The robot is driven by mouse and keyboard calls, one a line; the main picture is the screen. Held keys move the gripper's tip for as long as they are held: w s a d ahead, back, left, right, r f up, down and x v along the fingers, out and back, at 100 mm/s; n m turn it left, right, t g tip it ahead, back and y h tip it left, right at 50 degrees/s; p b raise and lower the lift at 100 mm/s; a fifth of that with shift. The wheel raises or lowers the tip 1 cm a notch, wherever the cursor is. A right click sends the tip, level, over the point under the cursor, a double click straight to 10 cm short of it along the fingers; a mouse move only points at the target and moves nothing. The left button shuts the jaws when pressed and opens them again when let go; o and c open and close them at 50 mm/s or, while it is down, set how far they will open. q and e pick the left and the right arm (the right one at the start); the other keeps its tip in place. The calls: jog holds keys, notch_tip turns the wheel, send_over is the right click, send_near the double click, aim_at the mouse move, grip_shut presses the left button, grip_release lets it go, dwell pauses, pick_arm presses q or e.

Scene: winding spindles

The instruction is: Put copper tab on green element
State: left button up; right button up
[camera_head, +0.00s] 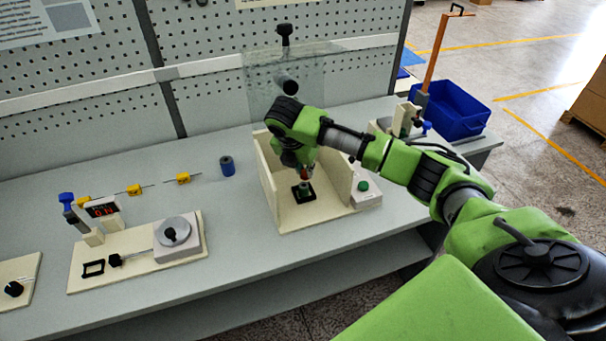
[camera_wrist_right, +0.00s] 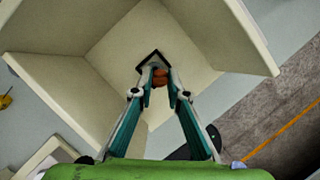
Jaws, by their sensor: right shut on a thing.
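My right gripper (camera_head: 305,172) reaches down into the open cream box from above. It is shut on the copper tab (camera_wrist_right: 160,76), which shows reddish-brown between the fingertips in the wrist view. In the head view the copper tab (camera_head: 305,177) is a small reddish spot just above the green element (camera_head: 304,190). The green element stands on a black square base (camera_head: 297,198) on the box floor. I cannot tell whether the tab touches the element. In the wrist view the fingers and tab hide the element. My left gripper is not in view.
The cream box (camera_head: 268,177) has walls close around my right gripper, and a raised clear shield (camera_head: 262,80) stands behind it. A green button (camera_head: 363,186) is at its right. A dark blue cylinder (camera_head: 228,167) and a winding fixture (camera_head: 140,262) stand to the left.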

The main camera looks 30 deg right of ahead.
aim_at(303, 176)
jog(key=shift+w+f, duration=0.4)
jog(key=shift+f, duration=0.05)
jog(key=shift+w+d+f+p, duration=0.15)
jog(key=shift+f+p, duration=0.2)
jog(key=shift+f, duration=1.4)
jog(key=o, duration=0.8)
jog(key=shift+f, duration=0.1)
jog(key=b+v, duration=0.2)
jog(key=v, duration=1)
